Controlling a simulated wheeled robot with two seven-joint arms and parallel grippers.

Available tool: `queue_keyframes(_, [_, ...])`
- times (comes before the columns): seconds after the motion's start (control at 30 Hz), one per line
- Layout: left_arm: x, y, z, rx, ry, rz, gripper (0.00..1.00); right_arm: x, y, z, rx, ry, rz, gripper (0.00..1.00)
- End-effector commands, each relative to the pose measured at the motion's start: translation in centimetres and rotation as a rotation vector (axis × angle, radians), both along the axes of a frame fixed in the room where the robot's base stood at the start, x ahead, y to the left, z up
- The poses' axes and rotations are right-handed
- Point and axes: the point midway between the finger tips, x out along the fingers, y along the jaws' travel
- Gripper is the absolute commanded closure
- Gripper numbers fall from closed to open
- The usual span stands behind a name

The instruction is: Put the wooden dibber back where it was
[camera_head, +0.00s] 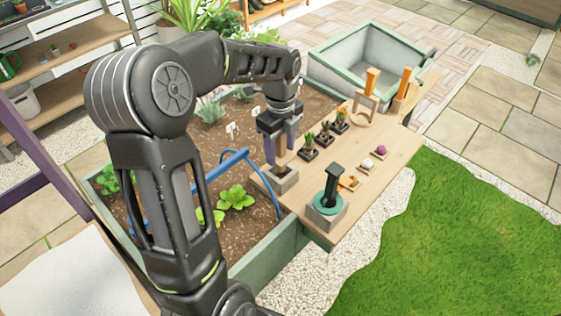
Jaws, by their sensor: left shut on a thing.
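My left gripper (280,150) points down over a grey block (283,184) with a dark hole in its top, on the near left part of the wooden board. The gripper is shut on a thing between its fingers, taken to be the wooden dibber. The fingers and hand hide it almost wholly, so its shape does not show. The fingertips are close above the block; I cannot tell whether the held thing is in the hole. My right gripper is not in view.
A dark green tool (333,182) stands upright in a grey block with a teal ring. Small potted seedlings (325,139) and bulbs on little squares (367,164) are on the board (402,150). Orange-handled tools (372,79) stand at its far end. A blue hose (233,158) crosses the soil bed.

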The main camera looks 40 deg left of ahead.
Motion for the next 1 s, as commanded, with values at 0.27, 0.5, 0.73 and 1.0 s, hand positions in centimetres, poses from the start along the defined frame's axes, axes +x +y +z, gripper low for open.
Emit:
queue_keyframes(0.27, [0.0,0.0,-1.2,-0.001,0.003,0.000,0.83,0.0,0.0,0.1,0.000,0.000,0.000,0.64])
queue_keyframes(0.5, [0.0,0.0,-4.6,-0.001,0.001,0.000,0.83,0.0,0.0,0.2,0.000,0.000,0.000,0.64])
queue_keyframes(0.73, [0.0,0.0,-5.0,0.000,-0.001,0.000,0.83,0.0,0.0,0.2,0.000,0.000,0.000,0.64])
queue_keyframes(1.0, [0.0,0.0,-5.3,0.000,0.000,0.000,0.43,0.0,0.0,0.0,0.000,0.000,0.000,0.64])
